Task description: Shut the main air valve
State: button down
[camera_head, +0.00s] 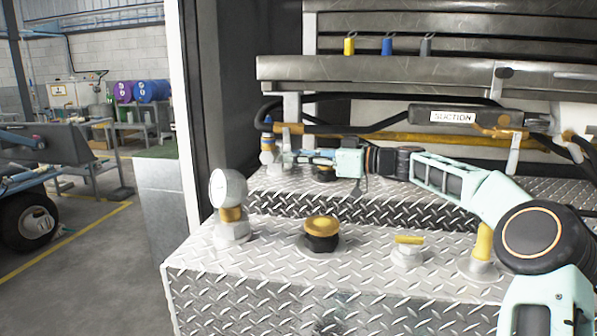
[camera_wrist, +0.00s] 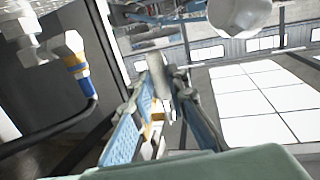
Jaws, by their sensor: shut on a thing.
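My gripper (camera_head: 287,158) reaches left over the rear diamond-plate step, beside an upright fitting (camera_head: 267,146) with a blue top, brass middle and grey base. In the wrist view my gripper (camera_wrist: 165,72) has its blue fingers closed around a small grey metal part with a yellow section (camera_wrist: 155,118). This looks like a valve handle; the fingers cover much of it, so its exact angle is unclear. A blue and brass hose fitting (camera_wrist: 76,64) shows at left in the wrist view, apart from the fingers.
On the front step stand a round gauge (camera_head: 229,189), a yellow-topped black knob (camera_head: 321,229), a small yellow-handled valve (camera_head: 408,245) and a taller yellow lever (camera_head: 483,243). A SUCTION-labelled bar (camera_head: 465,117) and black hoses are above my arm.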

jog(key=shift+a+y+b, duration=0.25)
jog(key=shift+y+b, duration=0.05)
jog(key=shift+b, duration=0.35)
jog(key=c, duration=1.9)
grip_release()
jog(key=shift+d+f, duration=0.1)
jog(key=v, duration=1.1)
jog(key=shift+s+d, duration=0.25)
jog(key=shift+d, duration=0.05)
